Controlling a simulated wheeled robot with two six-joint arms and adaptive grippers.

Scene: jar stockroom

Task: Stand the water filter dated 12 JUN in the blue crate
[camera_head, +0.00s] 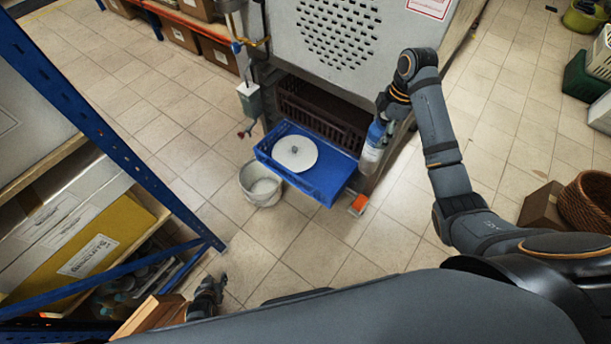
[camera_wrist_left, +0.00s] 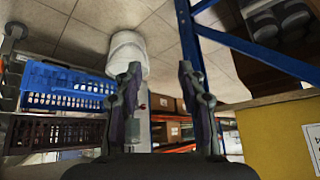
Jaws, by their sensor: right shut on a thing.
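The blue crate (camera_head: 330,190) stands low in the middle of the head view, with a white round disc-shaped thing (camera_head: 295,153) in it. My right gripper (camera_head: 382,117) is shut on a blue and white water filter (camera_head: 372,152), held upright at the crate's right end. I cannot tell whether the filter is inside the crate or beside it. Its date is too small to read. My left gripper (camera_head: 210,292) is low at the lower left, away from the crate. In the left wrist view its fingers (camera_wrist_left: 160,85) are apart and empty; the blue crate (camera_wrist_left: 65,85) shows at left.
A white bucket (camera_head: 262,187) stands against the crate's left side. A dark brown crate (camera_head: 320,115) sits behind, under a grey perforated machine (camera_head: 345,45). An orange object (camera_head: 358,205) is near the crate's front corner. A blue-framed shelf (camera_head: 150,180) stands left. Tiled floor in front is clear.

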